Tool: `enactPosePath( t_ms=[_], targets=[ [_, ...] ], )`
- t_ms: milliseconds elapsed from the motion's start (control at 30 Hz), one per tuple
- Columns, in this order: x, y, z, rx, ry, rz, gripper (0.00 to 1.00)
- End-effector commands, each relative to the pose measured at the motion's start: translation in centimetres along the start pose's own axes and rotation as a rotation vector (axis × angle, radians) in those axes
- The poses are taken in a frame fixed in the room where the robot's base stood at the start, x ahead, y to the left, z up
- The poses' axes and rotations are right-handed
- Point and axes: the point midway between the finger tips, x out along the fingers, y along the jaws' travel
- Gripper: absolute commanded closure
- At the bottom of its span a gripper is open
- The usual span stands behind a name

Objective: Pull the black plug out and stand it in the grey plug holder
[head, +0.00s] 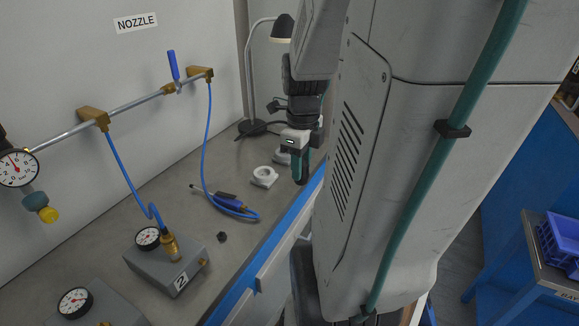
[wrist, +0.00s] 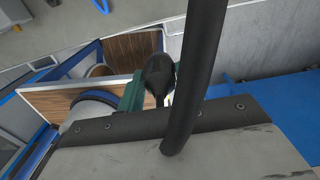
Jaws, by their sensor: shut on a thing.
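My gripper (head: 301,168) hangs with its green fingers down, over the bench's front edge in the head view. In the wrist view my gripper (wrist: 150,92) is shut on a dark rounded thing, which looks like the black plug (wrist: 158,74). The plug is held clear of the bench; its lower end is hidden. A pale grey ring-shaped block (head: 264,176), which may be the plug holder, stands on the bench left of my gripper. A second pale block (head: 282,156) is partly hidden behind my gripper.
A grey box marked 2 (head: 168,265) with a gauge and brass fitting stands on the bench (head: 190,226). A blue hose (head: 205,150) hangs from the wall pipe to a blue tool (head: 229,201). A small black piece (head: 222,236) lies nearby. A lamp (head: 252,127) stands behind.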

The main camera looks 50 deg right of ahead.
Motion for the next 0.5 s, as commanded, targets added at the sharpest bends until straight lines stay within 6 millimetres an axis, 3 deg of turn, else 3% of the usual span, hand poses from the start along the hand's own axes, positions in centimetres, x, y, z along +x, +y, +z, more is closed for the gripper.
enactPosePath(
  t_ms=[233,500],
  targets=[
    [-0.3,-0.4,0.4,0.000,0.001,0.002,0.93],
    [-0.3,-2.6,2.1,0.000,0.001,0.001,0.93]
  ],
)
